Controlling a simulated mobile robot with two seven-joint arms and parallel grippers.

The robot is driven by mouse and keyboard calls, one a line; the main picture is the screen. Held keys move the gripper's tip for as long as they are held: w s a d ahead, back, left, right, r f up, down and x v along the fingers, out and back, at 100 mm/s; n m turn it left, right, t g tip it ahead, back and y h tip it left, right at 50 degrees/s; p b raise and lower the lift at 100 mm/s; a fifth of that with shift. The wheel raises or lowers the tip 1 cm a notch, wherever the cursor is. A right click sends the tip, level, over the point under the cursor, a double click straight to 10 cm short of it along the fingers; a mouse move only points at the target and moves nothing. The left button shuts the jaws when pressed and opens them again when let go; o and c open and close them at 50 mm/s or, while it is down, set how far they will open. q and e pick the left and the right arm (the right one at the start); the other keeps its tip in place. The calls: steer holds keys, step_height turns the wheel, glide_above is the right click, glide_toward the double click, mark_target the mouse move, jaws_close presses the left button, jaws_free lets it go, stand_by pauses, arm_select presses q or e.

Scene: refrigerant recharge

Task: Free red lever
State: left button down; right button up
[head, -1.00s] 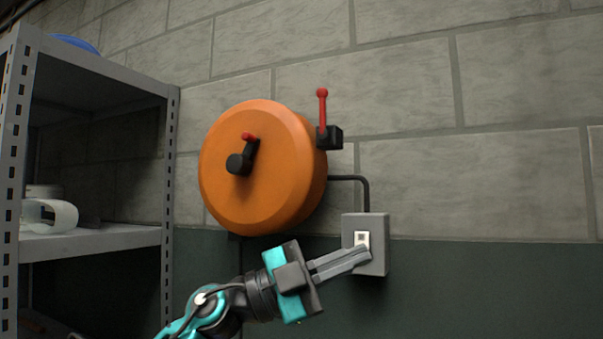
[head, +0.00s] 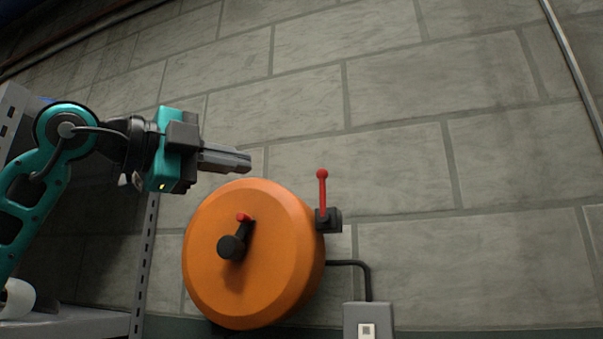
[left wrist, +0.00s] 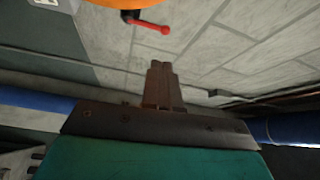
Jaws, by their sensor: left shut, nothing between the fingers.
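The red lever (head: 322,192) stands upright with a ball tip on a black block (head: 328,220) at the right edge of the orange drum (head: 285,270). In the left wrist view the red lever (left wrist: 150,25) shows near the top, beside the drum's orange edge (left wrist: 125,5). My left gripper (head: 248,162) is shut and empty, pointing right, above the drum and to the upper left of the lever, apart from both. In the left wrist view its closed fingers (left wrist: 162,85) point up the picture, with a gap to the lever. My right gripper is not in view.
A black crank with a red knob (head: 243,217) is on the drum's face. A grey switch box (head: 368,322) is below right, joined by a black pipe (head: 366,275). A metal shelf (head: 80,325) stands at left. The wall right of the lever is clear.

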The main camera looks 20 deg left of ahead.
mark_target(318, 174)
arm_select(q)
steer(key=shift+s+a+r, duration=0.2)
steer(key=shift+a+r, duration=0.15)
steer(key=p+x, duration=0.4)
steer(key=x, duration=0.9)
steer(key=shift+w, duration=0.1)
steer(key=shift+w+d, duration=0.2)
steer(key=shift+w, duration=0.25)
